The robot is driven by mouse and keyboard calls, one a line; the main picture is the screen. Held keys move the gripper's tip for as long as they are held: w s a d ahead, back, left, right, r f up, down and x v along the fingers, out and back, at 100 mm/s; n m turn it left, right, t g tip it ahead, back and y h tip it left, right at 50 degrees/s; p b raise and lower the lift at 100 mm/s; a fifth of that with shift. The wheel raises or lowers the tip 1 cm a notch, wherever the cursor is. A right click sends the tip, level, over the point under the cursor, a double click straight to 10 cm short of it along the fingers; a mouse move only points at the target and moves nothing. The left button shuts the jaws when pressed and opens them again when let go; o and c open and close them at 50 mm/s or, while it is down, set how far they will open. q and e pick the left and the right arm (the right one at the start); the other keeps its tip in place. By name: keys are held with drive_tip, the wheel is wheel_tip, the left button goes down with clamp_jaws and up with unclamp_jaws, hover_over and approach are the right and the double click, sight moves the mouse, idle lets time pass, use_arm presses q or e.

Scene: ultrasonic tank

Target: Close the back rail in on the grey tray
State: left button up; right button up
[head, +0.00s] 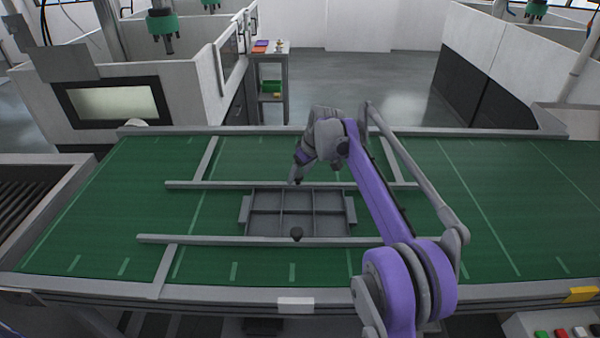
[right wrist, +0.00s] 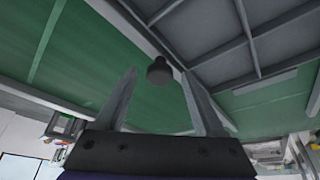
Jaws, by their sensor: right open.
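The grey tray (head: 283,212), divided into compartments, lies on the green belt between two grey rails. The back rail (head: 225,185) runs along its far side, very close to the tray edge; I cannot tell if they touch. The front rail (head: 200,239) runs along the near side, with a dark knob (head: 296,234) on it. My right gripper (head: 297,180) is over the back rail, behind the tray. In the right wrist view its fingers (right wrist: 159,76) are open, with a black knob (right wrist: 159,70) between them. The tray (right wrist: 255,40) also shows there. My left gripper is out of view.
The green belt (head: 500,200) is clear on the right. Grey cross bars (head: 206,158) support the rails. A machine with a window (head: 112,103) stands behind the belt at left. A control box with buttons (head: 560,332) is at the front right.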

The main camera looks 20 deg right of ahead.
drive_tip(key=v, duration=1.1)
drive_tip(key=shift+p, duration=0.4)
drive_tip(key=shift+f, duration=0.15)
